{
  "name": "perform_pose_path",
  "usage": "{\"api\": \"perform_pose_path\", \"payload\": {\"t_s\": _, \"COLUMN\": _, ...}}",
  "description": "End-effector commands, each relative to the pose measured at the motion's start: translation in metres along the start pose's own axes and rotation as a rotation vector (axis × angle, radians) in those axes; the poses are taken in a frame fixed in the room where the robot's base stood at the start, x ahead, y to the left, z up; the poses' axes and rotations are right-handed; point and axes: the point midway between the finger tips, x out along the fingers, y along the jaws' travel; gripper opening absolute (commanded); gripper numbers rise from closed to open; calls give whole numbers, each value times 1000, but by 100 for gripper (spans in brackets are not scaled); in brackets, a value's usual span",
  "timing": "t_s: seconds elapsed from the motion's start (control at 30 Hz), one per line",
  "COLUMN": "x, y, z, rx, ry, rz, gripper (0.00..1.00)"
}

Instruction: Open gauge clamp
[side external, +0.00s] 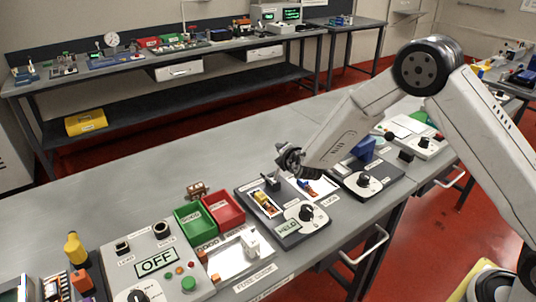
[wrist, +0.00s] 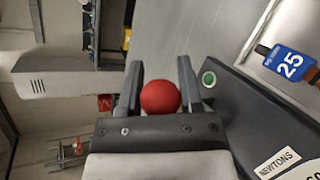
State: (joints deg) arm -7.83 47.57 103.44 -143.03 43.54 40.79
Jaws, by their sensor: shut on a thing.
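My gripper (side external: 287,158) is low over the bench, at the back edge of the dark gauge stations. In the wrist view, its fingers (wrist: 159,64) are shut around a round red knob (wrist: 160,98), which I take to be the clamp's handle. The rest of the handle is hidden behind the knob and fingers. Right of the fingers lies a dark gauge base (wrist: 245,115) with a green button (wrist: 209,78) and a "NEWTONS" label (wrist: 277,162). In the side view the knob is not visible, and I cannot tell if the clamp jaw is open.
A dark station (side external: 299,240) with a white dial and "HELD" display stands in front of my gripper. A second dial station (side external: 378,194) stands to the right. Green (side external: 194,222) and red bins (side external: 224,209) are at left.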

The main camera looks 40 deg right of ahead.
Motion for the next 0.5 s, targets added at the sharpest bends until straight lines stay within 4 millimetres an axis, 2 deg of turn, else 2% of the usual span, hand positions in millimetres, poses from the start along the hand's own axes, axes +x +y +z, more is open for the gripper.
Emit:
{"api": "perform_pose_path", "payload": {"t_s": 0.13, "x": 1, "y": -1, "z": 2, "rx": 3, "ry": -3, "rz": -3, "gripper": 0}}
{"api": "perform_pose_path", "payload": {"t_s": 0.17, "x": 1, "y": -1, "z": 2, "rx": 3, "ry": -3, "rz": -3, "gripper": 49}}
{"api": "perform_pose_path", "payload": {"t_s": 0.2, "x": 1, "y": -1, "z": 2, "rx": 3, "ry": -4, "rz": -4, "gripper": 62}}
{"api": "perform_pose_path", "payload": {"t_s": 0.27, "x": 1, "y": -1, "z": 2, "rx": 3, "ry": -3, "rz": -3, "gripper": 81}}
{"api": "perform_pose_path", "payload": {"t_s": 0.5, "x": 1, "y": -1, "z": 1, "rx": 1, "ry": -2, "rz": -2, "gripper": 81}}
